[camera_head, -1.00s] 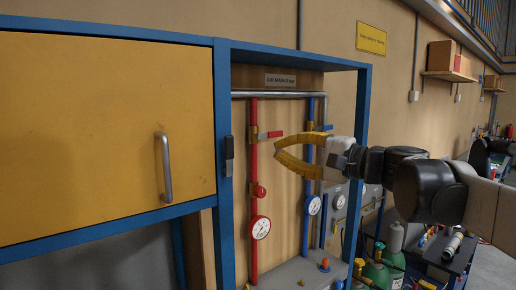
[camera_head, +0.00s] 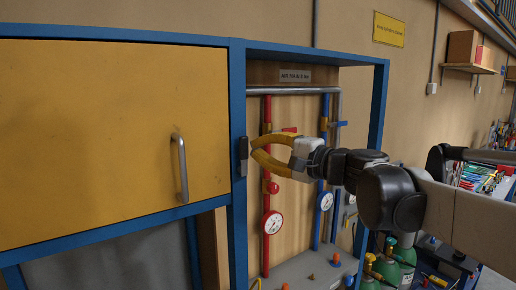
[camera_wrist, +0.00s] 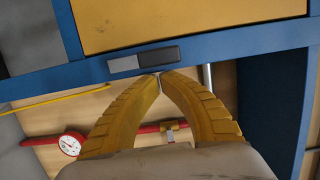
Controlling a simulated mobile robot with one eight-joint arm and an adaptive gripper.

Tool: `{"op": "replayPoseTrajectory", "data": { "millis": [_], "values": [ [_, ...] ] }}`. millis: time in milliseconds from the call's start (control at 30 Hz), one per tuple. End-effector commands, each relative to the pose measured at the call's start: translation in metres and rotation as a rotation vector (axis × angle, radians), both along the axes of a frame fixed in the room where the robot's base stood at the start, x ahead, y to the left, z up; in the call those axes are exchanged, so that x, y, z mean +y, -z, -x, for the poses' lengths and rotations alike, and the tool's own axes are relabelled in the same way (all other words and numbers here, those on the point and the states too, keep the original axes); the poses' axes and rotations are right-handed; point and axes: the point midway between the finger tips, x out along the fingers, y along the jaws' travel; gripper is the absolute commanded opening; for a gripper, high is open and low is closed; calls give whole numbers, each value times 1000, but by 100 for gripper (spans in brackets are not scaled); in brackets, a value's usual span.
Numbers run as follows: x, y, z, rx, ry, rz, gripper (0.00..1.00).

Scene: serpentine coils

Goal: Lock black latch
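The black latch (camera_head: 243,156) sits on the blue frame post beside the shut yellow cabinet door (camera_head: 100,130). In the wrist view the latch (camera_wrist: 158,56) shows a dark part on the right and a grey part on the left, along the blue post. My gripper (camera_head: 253,152) has yellow, bowed fingers and is just right of the latch. In the wrist view its fingertips (camera_wrist: 159,76) meet at the latch's lower edge, with nothing seen between them. I cannot tell whether they touch the latch.
The door has a grey bar handle (camera_head: 180,168). Behind my gripper, a red pipe (camera_head: 267,220) and a blue pipe (camera_head: 319,225) with gauges run down a wooden panel. Green gas cylinders (camera_head: 388,268) stand at lower right. The space in front of the door looks clear.

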Motion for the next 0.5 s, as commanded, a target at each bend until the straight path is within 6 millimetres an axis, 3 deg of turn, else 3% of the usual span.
{"op": "replayPoseTrajectory", "data": {
  "millis": [500],
  "values": [
    [3, -3, 2, -39, 0, 58, 0]
  ]
}}
